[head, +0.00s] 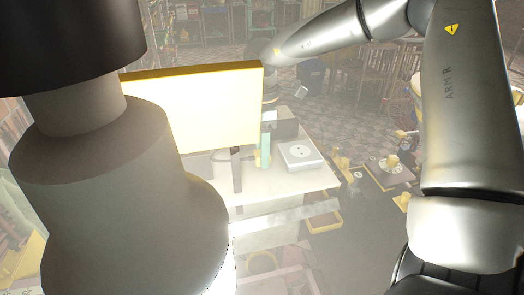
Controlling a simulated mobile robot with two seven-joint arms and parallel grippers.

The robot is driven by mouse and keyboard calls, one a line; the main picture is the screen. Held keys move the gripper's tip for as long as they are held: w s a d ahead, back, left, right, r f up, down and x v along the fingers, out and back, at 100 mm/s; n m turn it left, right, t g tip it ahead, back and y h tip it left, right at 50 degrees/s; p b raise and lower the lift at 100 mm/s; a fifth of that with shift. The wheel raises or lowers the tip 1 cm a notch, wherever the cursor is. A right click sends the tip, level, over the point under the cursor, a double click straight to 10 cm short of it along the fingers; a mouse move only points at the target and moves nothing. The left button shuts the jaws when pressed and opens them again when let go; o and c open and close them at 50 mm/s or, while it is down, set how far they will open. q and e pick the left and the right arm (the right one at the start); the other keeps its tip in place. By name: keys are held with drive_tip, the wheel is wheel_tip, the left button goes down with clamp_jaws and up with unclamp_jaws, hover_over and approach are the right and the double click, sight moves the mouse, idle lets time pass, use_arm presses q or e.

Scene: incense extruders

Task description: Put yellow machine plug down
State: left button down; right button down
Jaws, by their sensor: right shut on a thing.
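My right arm comes in from the right and reaches over to the work table. Its gripper (263,150) is small and partly hidden behind a bright panel. It is shut on what looks like the yellow machine plug (257,159), just above the table top. A thin dark cable runs left from there. Right of the gripper, and apart from it, a white socket box (300,155) with a round socket lies on the table. I cannot tell whether the plug touches the table. My left arm fills the left side, and its gripper is out of view.
The pale table (290,182) has some bare room in front of the socket box. A bright yellow-edged panel (195,105) blocks the view of its left part. Several yellow parts and dark plates (388,172) stand to the right. Wooden chairs are farther back.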

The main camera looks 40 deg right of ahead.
drive_tip(key=shift+f, duration=0.25)
drive_tip(key=shift+c, duration=2.1)
unclamp_jaws()
drive_tip(key=shift+r, duration=0.1)
drive_tip(key=shift+r+p, duration=0.35)
drive_tip(key=shift+p, duration=0.05)
drive_tip(key=shift+r+p, duration=0.45)
drive_tip(key=shift+p, duration=0.15)
wheel_tip(320, 180, up, 12)
drive_tip(key=b, duration=0.1)
drive_tip(key=shift+f, duration=0.2)
